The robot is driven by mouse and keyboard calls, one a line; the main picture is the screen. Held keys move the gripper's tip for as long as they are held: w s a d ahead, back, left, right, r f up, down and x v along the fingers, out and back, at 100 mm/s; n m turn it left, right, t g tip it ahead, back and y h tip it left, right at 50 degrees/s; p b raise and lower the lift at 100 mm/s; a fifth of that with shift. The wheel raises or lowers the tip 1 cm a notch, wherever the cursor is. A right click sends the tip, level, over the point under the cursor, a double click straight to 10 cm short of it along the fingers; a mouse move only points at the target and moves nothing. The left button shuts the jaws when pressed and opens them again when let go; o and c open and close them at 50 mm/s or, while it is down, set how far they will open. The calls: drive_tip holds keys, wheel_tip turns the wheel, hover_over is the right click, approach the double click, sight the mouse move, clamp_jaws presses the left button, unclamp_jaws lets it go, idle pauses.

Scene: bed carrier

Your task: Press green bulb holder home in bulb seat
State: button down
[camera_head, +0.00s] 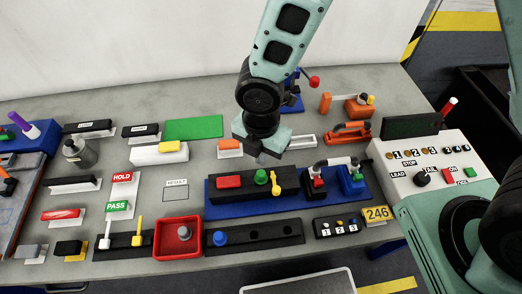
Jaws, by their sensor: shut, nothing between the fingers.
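The green bulb holder (261,176) stands in the black seat block (240,195), between a red piece (229,182) and a yellow piece (276,184). The block lies on a blue base plate (340,198). I cannot tell how deep the green holder sits. My gripper (261,157) hangs just above and behind the green holder, pointing down. Its fingers are small and partly hidden by the wrist, and it is shut with nothing held. Whether the tip touches the holder is not clear.
Red and blue clamps (352,182) stand right of the block. A red tray (178,238) and a black strip with a blue knob (220,238) lie in front. A white control box (427,160) is at right. Orange tools (348,132) lie behind.

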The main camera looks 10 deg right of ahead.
sight(261, 173)
drive_tip(key=shift+f+b, duration=1.8)
drive_tip(key=shift+f, duration=0.55)
drive_tip(key=shift+f, duration=0.25)
drive_tip(key=shift+r, duration=0.1)
wheel_tip(261, 173, up, 3)
drive_tip(key=shift+r+p, duration=0.1)
drive_tip(key=shift+p, duration=1.15)
wheel_tip(261, 173, up, 17)
